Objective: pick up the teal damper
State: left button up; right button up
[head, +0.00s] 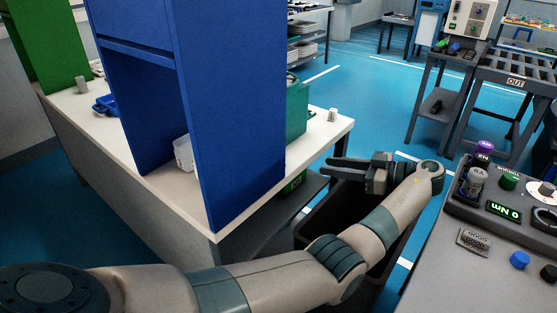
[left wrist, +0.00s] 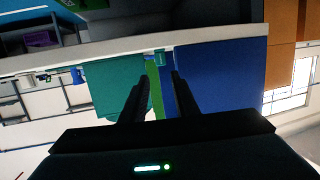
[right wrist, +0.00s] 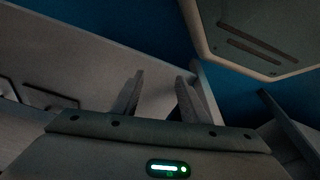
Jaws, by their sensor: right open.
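I cannot make out a teal damper for certain in any view. A small teal piece (left wrist: 160,58) shows near the table edge in the left wrist view, too small to identify. A small grey part (head: 332,115) stands on the white table's far right corner. My left gripper (head: 328,167) is open and empty, just off the table's right side above a dark bin. Its spread fingers also show in the left wrist view (left wrist: 161,75). My right gripper (right wrist: 160,75) is open and empty in the right wrist view and is not seen in the head view.
A tall blue shelf unit (head: 235,110) stands on the white table (head: 175,205), with a teal box (head: 297,108) behind it. The dark bin (head: 345,215) is below my left arm. A grey bench (head: 450,265) with knobs and capped parts stands at right.

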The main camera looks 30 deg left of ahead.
pick_arm(q)
jog(key=shift+p+x, duration=1.35)
jog(key=shift+x, duration=3.85)
pick_arm(e)
notch_tip(320, 180, down, 8)
jog(key=s, duration=0.1)
jog(key=shift+s+d+r, duration=0.15)
jog(key=shift+d, duration=0.15)
pick_arm(q)
jog(key=shift+a+f, duration=0.2)
jog(key=shift+a, duration=0.3)
jog(key=p+x, duration=0.1)
jog(key=x, duration=0.2)
jog(key=shift+a+f+p, duration=0.2)
jog(key=shift+p, duration=0.2)
jog(key=shift+a+f, duration=0.2)
jog(key=shift+a, duration=0.15)
pick_arm(e)
jog(key=f, duration=0.1)
jog(key=s+f, duration=0.1)
jog(key=shift+f, duration=0.4)
pick_arm(q)
grip_shut()
pick_arm(e)
jog(key=shift+d, duration=0.1)
